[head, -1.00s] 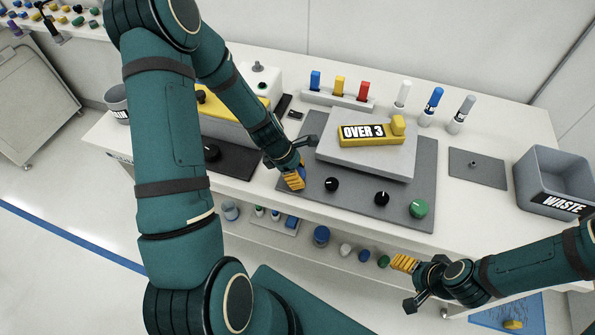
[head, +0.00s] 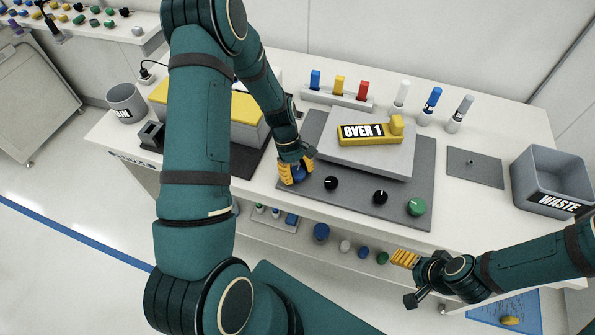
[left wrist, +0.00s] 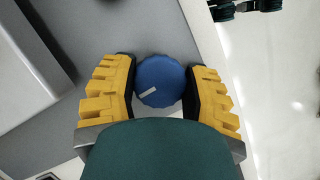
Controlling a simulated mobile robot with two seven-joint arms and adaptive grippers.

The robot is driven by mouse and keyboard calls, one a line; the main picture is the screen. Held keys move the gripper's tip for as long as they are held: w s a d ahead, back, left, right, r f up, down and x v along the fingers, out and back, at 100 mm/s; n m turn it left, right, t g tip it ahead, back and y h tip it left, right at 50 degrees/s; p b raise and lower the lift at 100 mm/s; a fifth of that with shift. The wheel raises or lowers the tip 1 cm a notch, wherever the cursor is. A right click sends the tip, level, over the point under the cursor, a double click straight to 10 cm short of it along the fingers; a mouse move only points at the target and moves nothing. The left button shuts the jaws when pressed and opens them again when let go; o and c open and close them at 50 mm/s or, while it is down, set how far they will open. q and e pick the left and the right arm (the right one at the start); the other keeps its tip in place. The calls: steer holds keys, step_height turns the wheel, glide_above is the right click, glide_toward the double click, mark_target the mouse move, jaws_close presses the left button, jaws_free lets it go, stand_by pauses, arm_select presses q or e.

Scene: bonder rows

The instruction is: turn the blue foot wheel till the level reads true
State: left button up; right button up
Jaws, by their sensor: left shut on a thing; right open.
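The blue foot wheel (left wrist: 158,80) sits at the front left of the grey base plate (head: 395,205), with a pale mark on its top. My left gripper (head: 296,175) has its yellow fingers on either side of the wheel and is shut on it; the left wrist view shows the wheel between both fingers (left wrist: 160,88). The yellow level (head: 370,134) lies on the raised grey platform (head: 345,155), and its label reads "OVER 1". My right gripper (head: 408,272) is open and empty in front of the bench's front edge.
Two black knobs (head: 331,183) (head: 380,197) and a green wheel (head: 417,207) stand along the plate's front. Red, yellow and blue pieces (head: 339,87) and several capped cylinders (head: 432,105) stand behind. A grey WASTE bin (head: 555,175) is at right.

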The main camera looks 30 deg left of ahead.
arm_select(q)
steer(key=m+g, duration=0.1)
steer(key=m, duration=0.2)
steer(key=m+g+y, duration=0.1)
steer(key=m, duration=0.2)
steer(key=m+y, duration=0.1)
steer(key=m, duration=0.2)
steer(key=m+g+y+b, duration=0.1)
steer(key=m, duration=0.2)
steer(key=shift+s+y, duration=0.1)
steer(key=shift+y, duration=0.2)
steer(key=shift+m, duration=0.3)
steer(key=o, duration=1.2)
steer(key=v, duration=1.2)
